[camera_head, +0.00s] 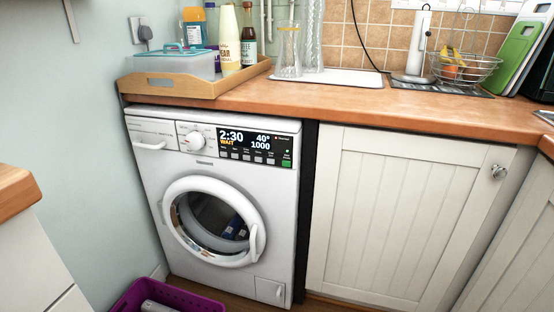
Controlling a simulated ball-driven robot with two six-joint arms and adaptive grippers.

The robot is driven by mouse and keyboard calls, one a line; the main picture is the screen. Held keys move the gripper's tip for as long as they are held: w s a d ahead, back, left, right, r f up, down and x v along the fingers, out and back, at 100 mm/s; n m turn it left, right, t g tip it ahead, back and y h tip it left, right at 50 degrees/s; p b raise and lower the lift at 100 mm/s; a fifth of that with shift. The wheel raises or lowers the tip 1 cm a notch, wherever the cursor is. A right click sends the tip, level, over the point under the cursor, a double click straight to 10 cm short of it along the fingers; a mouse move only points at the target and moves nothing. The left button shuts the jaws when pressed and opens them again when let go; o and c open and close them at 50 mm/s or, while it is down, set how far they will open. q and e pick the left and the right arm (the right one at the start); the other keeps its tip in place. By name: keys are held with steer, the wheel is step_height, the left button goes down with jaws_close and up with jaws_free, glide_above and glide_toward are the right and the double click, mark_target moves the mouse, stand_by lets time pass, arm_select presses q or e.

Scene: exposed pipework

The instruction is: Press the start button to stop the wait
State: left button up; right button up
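A white washing machine (215,185) stands under the wooden counter, left of the middle. Its black display panel (252,144) lights up with "2:30", "WAIT" in yellow, "40°" and "1000". A small green button (286,163) sits at the panel's lower right corner; I take it to be the start button, though its label is too small to read. A row of small grey buttons lies to its left. The white dial (195,140) is left of the panel. The round door (213,220) looks shut, with dark items behind its glass. Neither of my grippers is in view.
The counter (330,97) overhangs the machine and carries a wooden tray (190,87) with bottles and a plastic box. A purple basket (185,297) is on the floor at the front left. A white cupboard (400,215) stands right of the machine. A counter corner (14,192) juts in at left.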

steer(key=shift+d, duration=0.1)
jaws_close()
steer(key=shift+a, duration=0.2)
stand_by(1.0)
